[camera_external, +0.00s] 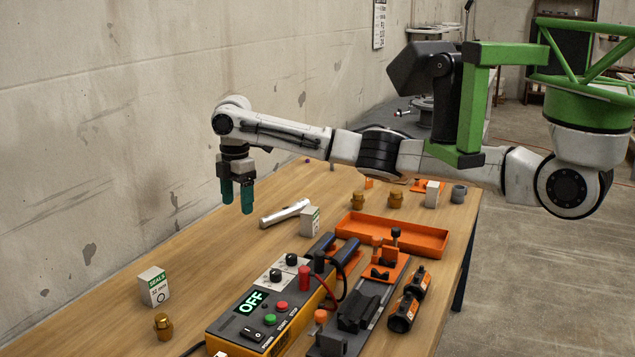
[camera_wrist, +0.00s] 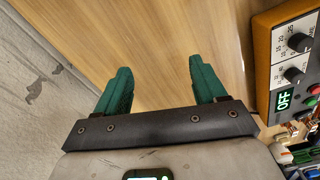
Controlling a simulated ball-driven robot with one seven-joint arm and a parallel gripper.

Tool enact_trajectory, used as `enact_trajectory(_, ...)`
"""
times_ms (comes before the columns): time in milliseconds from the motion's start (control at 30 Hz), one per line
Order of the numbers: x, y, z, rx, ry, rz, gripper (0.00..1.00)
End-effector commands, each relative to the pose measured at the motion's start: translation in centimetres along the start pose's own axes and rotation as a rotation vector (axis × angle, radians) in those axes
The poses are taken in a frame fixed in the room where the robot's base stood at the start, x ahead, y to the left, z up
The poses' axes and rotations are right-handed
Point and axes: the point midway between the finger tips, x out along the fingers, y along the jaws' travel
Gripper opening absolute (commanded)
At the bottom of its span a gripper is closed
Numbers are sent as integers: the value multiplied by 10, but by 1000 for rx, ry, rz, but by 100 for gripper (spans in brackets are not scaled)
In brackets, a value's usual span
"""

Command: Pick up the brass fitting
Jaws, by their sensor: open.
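Three brass fittings stand on the wooden table in the external view. One brass fitting (camera_external: 163,327) is at the near left, in front of a white seals box. A second brass fitting (camera_external: 358,201) and a third brass fitting (camera_external: 395,200) stand side by side farther back, behind the orange tray. My gripper (camera_external: 237,207) points down above the table near the wall, with its green fingers apart and nothing between them. It is apart from all the fittings. In the wrist view, the open fingers (camera_wrist: 160,68) frame only bare table; no fitting shows there.
A yellow control box (camera_external: 238,324) reading OFF stands at the front middle; it also shows in the wrist view (camera_wrist: 263,60). A seals box (camera_external: 154,286), a second white box (camera_external: 309,220), a white tube (camera_external: 285,213) and an orange tray (camera_external: 390,226) are around. The left table is mostly clear.

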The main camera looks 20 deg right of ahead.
Motion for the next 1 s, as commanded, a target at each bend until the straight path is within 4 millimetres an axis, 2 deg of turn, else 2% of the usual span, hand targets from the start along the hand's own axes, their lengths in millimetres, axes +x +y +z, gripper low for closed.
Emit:
enact_trajectory(33,-1,7,43,77,0,1,70)
enact_trajectory(167,-6,11,135,258,-3,4,70)
enact_trajectory(300,-10,0,233,450,-8,4,70)
enact_trajectory(400,-13,-16,294,576,-13,4,70)
enact_trajectory(500,-15,-33,341,675,-18,2,70)
enact_trajectory(600,-16,-46,371,743,-22,1,70)
enact_trajectory(700,-17,-54,387,779,-24,1,70)
enact_trajectory(867,-8,-56,391,791,-25,-1,70)
enact_trajectory(1000,12,-57,392,791,-25,-1,70)
